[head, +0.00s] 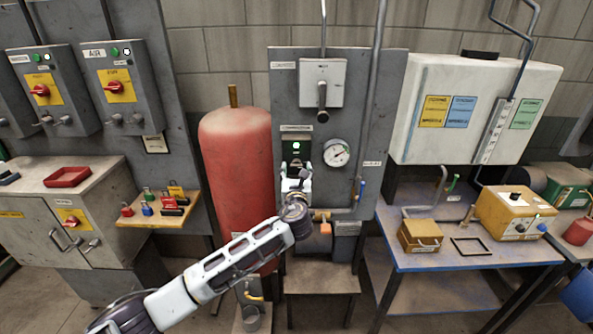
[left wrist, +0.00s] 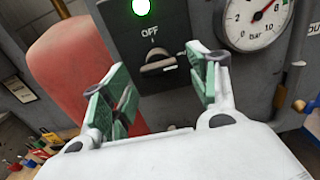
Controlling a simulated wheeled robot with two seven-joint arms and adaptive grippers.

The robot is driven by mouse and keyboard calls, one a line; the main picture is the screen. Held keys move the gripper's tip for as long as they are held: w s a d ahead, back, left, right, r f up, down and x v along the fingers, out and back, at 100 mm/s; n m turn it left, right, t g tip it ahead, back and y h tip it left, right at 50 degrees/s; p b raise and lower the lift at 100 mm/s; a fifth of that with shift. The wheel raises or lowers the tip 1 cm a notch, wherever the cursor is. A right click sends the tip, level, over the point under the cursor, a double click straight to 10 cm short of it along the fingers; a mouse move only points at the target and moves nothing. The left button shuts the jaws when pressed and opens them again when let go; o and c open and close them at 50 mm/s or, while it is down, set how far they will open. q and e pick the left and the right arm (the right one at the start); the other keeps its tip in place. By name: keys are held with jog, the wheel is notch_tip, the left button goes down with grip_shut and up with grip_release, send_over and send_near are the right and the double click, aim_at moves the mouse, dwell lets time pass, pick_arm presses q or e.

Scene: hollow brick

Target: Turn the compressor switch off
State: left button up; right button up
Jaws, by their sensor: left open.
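The compressor switch (left wrist: 158,62) is a dark lever on a dark box under the word OFF. A green lamp (left wrist: 141,7) above it is lit; the lamp also shows in the head view (head: 296,146). My left gripper (left wrist: 165,92) is open, its green-padded fingers on either side of and just in front of the switch. I cannot tell whether a finger touches it. In the head view my left gripper (head: 296,172) reaches the compressor panel and hides most of the switch. My right gripper is not in view.
A round pressure gauge (head: 337,152) sits close right of the switch. A large lever box (head: 322,84) is above it. A red tank (head: 236,170) stands left. Pipes and a blue-handled valve (head: 360,189) are at the right. A tank bench (head: 478,252) stands farther right.

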pick_arm(q)
jog(key=shift+w, duration=0.5)
jog(key=shift+c, duration=0.2)
jog(key=c, duration=1)
